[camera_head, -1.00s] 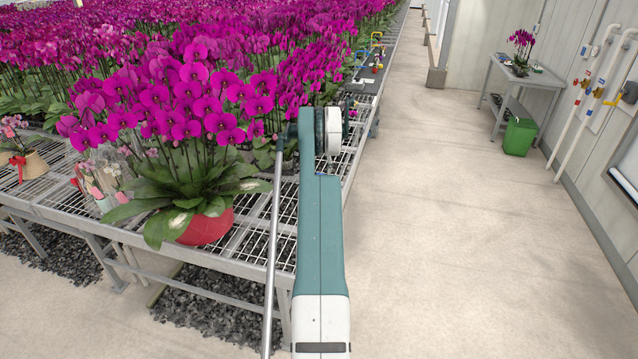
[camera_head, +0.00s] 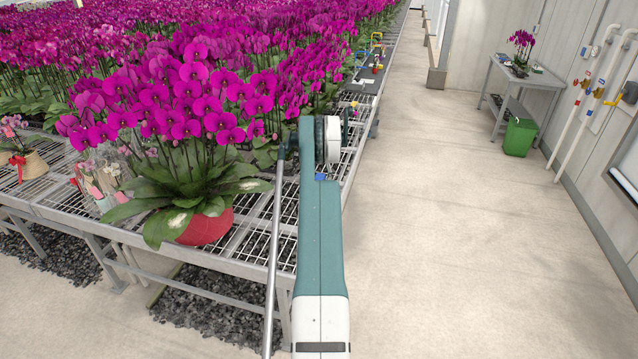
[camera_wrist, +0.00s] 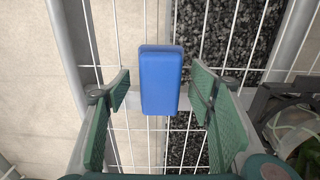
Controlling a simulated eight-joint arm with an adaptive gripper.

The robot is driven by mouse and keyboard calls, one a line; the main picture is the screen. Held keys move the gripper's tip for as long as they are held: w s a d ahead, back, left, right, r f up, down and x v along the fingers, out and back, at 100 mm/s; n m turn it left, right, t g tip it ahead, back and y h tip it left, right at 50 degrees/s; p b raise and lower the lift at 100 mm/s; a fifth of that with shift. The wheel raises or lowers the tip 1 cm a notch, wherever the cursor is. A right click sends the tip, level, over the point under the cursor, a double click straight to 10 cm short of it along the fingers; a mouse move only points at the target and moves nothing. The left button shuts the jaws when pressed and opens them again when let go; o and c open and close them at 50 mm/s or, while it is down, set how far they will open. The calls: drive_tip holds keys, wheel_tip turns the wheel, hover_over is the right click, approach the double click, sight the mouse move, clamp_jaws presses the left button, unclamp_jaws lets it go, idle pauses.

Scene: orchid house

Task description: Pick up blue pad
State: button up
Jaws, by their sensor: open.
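The blue pad (camera_wrist: 161,80) is a plain blue block with rounded edges, seen in the wrist view over the wire mesh of the bench (camera_wrist: 130,150). My gripper (camera_wrist: 160,93) is open, with one green-faced finger on each side of the pad. Gaps show between the pad and both fingers, so it is not gripped. In the head view my arm hides most of the spot.
A large magenta orchid in a red pot (camera_head: 207,228) stands on the bench left of my arm. Dense orchids fill the bench behind. The floor aisle (camera_head: 440,220) to the right is clear. A green bin (camera_head: 519,137) stands by a small side table (camera_head: 525,76).

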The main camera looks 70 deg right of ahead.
idle(0.3)
drive_tip(key=c, duration=1.1)
drive_tip(key=shift+o, duration=0.2)
drive_tip(key=shift+r+p, duration=0.4)
drive_tip(key=shift+r, duration=4.65)
